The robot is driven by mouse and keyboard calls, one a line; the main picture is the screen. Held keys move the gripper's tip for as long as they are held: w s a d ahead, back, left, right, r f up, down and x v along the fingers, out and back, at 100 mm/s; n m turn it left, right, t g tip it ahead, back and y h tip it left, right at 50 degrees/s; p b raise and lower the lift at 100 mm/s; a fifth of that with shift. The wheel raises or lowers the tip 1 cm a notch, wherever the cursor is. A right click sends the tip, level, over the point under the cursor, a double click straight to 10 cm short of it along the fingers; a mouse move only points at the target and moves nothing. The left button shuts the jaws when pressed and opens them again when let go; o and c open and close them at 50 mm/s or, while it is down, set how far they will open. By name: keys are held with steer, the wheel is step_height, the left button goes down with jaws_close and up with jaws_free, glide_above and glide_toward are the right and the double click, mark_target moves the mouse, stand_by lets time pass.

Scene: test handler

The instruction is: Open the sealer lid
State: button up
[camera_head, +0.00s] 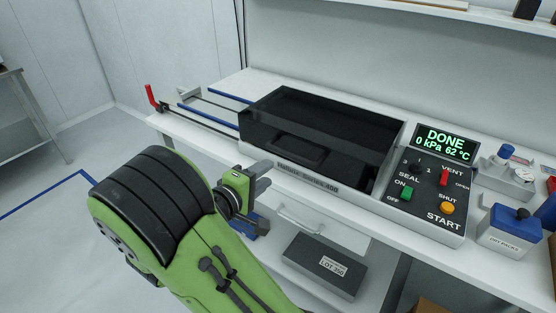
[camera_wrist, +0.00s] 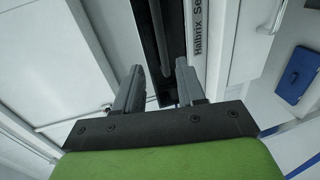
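The sealer (camera_head: 435,232) stands on the bench, with its dark, see-through lid (camera_head: 330,118) down. A dark bar handle (camera_head: 296,150) is on the lid's front. My gripper (camera_head: 269,172) is in front of the lid, left of and below the handle. In the wrist view my gripper (camera_wrist: 158,68) has its two grey fingers apart with nothing gripped. A dark strip with a long bar (camera_wrist: 158,40), probably the lid handle, shows ahead between the fingertips; contact cannot be told. The sealer's display (camera_head: 445,142) reads DONE, 0 kPa, 62 °C.
The panel has a red vent switch (camera_head: 444,178), a green seal switch (camera_head: 406,194) and an orange button (camera_head: 447,208). A blue-lidded box (camera_head: 509,229) stands right. A red-handled lever (camera_head: 151,95) is at the left. A grey LOT box (camera_head: 325,265) sits below the bench top.

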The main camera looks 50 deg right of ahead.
mark_target(290, 157)
steer(key=b+x, duration=0.1)
steer(key=x, duration=1.2)
steer(key=shift+f, duration=0.2)
jaws_close()
